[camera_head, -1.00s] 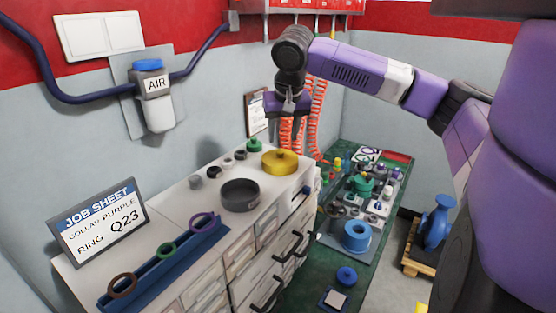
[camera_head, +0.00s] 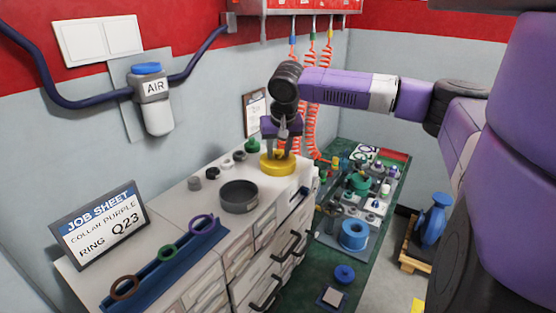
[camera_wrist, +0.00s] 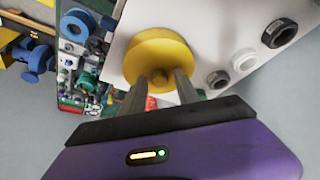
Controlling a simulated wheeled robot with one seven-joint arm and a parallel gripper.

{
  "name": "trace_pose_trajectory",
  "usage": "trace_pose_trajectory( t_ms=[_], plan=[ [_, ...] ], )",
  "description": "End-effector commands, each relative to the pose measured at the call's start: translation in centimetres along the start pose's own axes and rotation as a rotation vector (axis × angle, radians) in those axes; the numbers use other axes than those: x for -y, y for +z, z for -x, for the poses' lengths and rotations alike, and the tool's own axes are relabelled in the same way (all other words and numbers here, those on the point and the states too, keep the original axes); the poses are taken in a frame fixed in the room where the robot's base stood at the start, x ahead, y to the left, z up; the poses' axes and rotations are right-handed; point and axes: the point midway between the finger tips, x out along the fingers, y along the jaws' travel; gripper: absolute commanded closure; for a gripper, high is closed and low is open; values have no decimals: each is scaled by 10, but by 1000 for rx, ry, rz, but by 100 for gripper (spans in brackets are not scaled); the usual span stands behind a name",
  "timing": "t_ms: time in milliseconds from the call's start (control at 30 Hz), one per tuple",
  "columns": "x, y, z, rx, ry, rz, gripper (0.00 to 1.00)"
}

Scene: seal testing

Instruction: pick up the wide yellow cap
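The wide yellow cap (camera_head: 268,168) sits flat on the white cabinet top (camera_head: 216,174), near its far right end. It is a broad disc with a small raised knob in the middle. My gripper (camera_head: 283,152) points down right over the cap. In the wrist view the cap (camera_wrist: 150,50) fills the space ahead of my gripper (camera_wrist: 162,78). The two fingers are apart, one on each side of the knob, with a gap between them. I cannot tell whether either finger touches the knob.
A dark grey dish (camera_head: 239,197) stands left of the cap. A green knobbed part (camera_head: 252,146) and several small dark rings stand behind. A blue rack (camera_head: 165,265) with rings lies nearer. A green bench (camera_head: 325,262) crowded with parts is to the right.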

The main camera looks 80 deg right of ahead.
Motion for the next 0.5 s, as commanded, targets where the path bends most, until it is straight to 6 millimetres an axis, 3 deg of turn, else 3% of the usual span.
trace_pose_trajectory(
  t_ms=[33,167,500],
  plan=[
    [0,0,0,0,0,0,75],
    [0,0,0,0,0,0,100],
    [0,0,1,-1,0,0,100]
  ],
)
